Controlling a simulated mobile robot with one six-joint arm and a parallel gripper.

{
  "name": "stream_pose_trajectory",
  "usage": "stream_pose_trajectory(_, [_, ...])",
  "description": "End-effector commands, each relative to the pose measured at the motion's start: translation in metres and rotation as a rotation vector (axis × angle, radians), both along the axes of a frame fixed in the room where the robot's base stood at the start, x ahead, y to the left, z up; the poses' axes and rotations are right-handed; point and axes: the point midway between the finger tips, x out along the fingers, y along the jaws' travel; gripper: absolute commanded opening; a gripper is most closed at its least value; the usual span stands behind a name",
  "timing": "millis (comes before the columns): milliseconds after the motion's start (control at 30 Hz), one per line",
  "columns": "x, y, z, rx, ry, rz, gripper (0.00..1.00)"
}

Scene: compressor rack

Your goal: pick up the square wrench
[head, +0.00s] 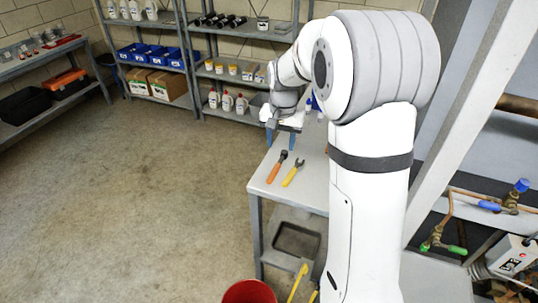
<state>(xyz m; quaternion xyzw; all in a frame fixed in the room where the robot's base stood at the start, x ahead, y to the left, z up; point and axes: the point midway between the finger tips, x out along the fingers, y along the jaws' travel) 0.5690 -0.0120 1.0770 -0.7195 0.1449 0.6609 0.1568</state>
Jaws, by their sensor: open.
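My gripper (281,143) is open, above the far part of a grey workbench (262,187), with its two fingers pointing down. No object shows between the fingers. Two hand tools lie on the bench nearer the camera than the gripper: an orange-handled tool (275,171) with a dark head, and a yellow-handled tool (291,177) with a dark forked head. I cannot tell whether either is the square wrench. My arm hides the right and far parts of the bench.
A dark tray (297,240) lies on the bench's lower shelf. A red bucket (249,292) stands at the front. Copper pipes and valves (437,238) are at the right. Stocked shelves (160,65) line the back wall. The floor at left is clear.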

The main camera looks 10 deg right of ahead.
Motion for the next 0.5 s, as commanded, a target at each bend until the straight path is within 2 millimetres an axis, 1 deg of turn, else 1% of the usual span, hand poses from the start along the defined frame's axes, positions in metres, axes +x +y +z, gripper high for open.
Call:
stream_pose_trajectory(33, [0.018, 0.0, -0.022, 0.002, 0.021, -0.027, 0.45])
stream_pose_trajectory(100, [0.037, -0.001, -0.044, 0.005, 0.039, -0.066, 0.45])
stream_pose_trajectory(200, [0.059, -0.002, -0.072, 0.007, 0.061, -0.112, 0.45])
stream_pose_trajectory(333, [0.075, -0.003, -0.096, 0.008, 0.078, -0.151, 0.45])
stream_pose_trajectory(500, [0.082, -0.003, -0.113, 0.008, 0.086, -0.171, 0.45])
